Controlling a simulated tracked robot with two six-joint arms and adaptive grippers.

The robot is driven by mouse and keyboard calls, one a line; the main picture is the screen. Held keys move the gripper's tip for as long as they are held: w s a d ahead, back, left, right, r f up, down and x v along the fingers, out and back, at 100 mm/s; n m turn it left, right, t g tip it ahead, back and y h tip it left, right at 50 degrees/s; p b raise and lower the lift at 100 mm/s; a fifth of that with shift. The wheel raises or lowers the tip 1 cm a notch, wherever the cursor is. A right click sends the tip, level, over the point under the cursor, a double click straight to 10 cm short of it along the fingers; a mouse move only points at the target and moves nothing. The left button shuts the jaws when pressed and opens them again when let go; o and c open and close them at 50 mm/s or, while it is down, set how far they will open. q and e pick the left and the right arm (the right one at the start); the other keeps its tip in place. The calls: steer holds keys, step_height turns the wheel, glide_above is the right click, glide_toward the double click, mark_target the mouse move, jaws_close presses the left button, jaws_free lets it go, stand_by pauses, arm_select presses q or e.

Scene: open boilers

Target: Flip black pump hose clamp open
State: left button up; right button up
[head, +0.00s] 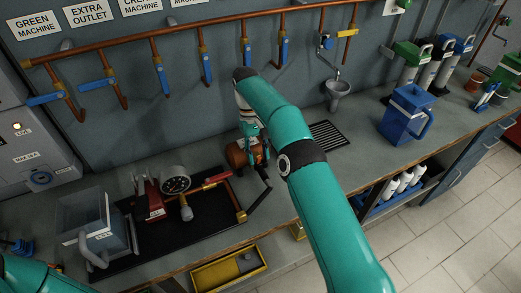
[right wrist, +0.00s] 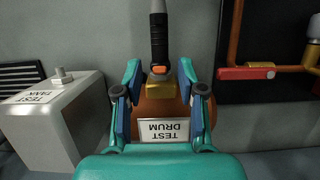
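My right gripper (right wrist: 159,95) is open. Its two teal fingers with blue pads stand apart on either side of a brass fitting on an orange-brown drum labelled TEST DRUM (right wrist: 163,131); the label appears upside down. A black rod or hose end with an orange spot (right wrist: 158,45) rises from the fitting, between the fingers and not gripped. In the head view my right gripper (head: 254,143) is over the drum (head: 237,156), partly hidden by my arm. I cannot tell which part is the hose clamp. Only a teal piece of my left arm shows at the bottom left.
A black tray (head: 150,258) left of the drum holds a gauge (head: 175,180), red parts and a clear tank (head: 95,225). A grey box (right wrist: 55,120) stands beside the drum. Copper pipes with blue valve handles line the wall. A blue jug (head: 405,115) stands right of my arm.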

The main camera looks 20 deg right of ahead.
mark_target(260, 168)
steer(key=shift+s+t, duration=0.3)
steer(key=shift+t, duration=0.3)
steer(key=shift+s+t, duration=0.25)
steer(key=shift+t, duration=0.35)
steer(key=shift+s+f+t+b, duration=0.3)
steer(key=shift+t+b, duration=0.5)
steer(key=shift+b, duration=0.15)
steer(key=t+b, duration=0.2)
steer(key=b, duration=0.3)
steer(key=s+f+t+b, duration=0.1)
steer(key=b, duration=0.4)
steer(key=shift+s+f+t, duration=0.1)
steer(key=shift+f+t, duration=0.05)
steer(key=shift+t, duration=0.25)
steer(key=v, duration=1.7)
steer(key=shift+s+d+r, duration=0.2)
steer(key=shift+d+r, duration=0.05)
steer(key=shift+d, duration=0.05)
